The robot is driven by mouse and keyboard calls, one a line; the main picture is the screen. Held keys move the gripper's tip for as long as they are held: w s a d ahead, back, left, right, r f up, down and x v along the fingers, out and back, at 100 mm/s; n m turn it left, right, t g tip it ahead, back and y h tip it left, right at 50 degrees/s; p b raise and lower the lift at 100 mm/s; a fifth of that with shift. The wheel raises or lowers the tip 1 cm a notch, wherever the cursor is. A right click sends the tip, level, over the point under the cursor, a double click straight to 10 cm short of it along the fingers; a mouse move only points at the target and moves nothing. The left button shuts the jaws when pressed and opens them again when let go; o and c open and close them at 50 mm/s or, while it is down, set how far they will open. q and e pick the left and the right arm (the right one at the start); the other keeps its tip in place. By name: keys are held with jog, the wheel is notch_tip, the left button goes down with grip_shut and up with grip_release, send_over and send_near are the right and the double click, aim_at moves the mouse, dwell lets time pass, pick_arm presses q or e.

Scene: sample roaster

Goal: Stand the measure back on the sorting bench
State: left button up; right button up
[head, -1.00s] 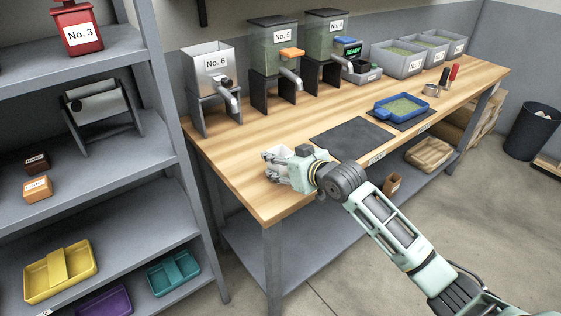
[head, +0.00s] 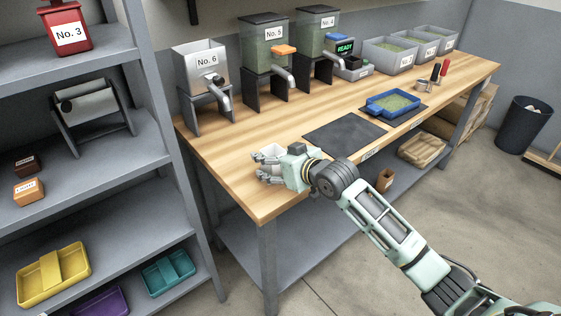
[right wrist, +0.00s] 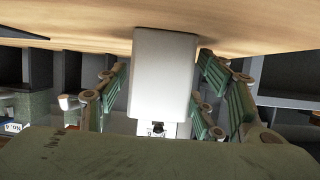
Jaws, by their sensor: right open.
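The measure (head: 268,152) is a small pale container at the front left of the sorting bench (head: 235,187). In the right wrist view it is a plain light grey body (right wrist: 165,75) between my fingers, close against the wooden top. My right gripper (head: 266,163) is around it and open. The right wrist view shows its green-padded fingers (right wrist: 163,98) on both sides, with gaps between them and the measure. The gripper hides part of the measure in the head view. My left gripper is not in view.
Hoppers No. 6 (head: 196,65), No. 5 (head: 255,55) and No. 4 (head: 312,47) stand along the bench's back. A dark mat (head: 340,135) and a blue tray (head: 373,107) lie to the right. A grey shelf unit (head: 150,130) stands left.

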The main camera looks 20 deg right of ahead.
jog(key=v, duration=1.2)
jog(key=shift+g+h, duration=0.4)
jog(key=shift+g, duration=0.4)
jog(key=s+f, duration=0.1)
jog(key=f, duration=0.1)
jog(key=s+a+f, duration=0.1)
jog(key=s+f, duration=0.1)
jog(key=f, duration=0.1)
jog(key=s+a+f, duration=0.1)
jog(key=s+f, duration=0.1)
jog(key=shift+a+f, duration=0.15)
jog(key=shift+a, duration=0.05)
jog(key=s+f+m+g+h, duration=0.1)
jog(key=s+f+g, duration=0.1)
jog(key=s+f, duration=0.5)
jog(key=s+f+g+h, duration=0.1)
jog(key=s+f+g, duration=0.2)
jog(key=s, duration=0.8)
jog(key=s+f+m+g+h, duration=0.15)
jog(key=s+f, duration=0.25)
jog(key=s, duration=0.4)
notch_tip(320, 180, down, 27)
jog(key=s+g, duration=0.2)
jog(key=s+d+f+n+g+p, duration=0.1)
jog(key=s+d+f, duration=0.1)
jog(key=s+f, duration=1.2)
jog(key=s, duration=0.3)
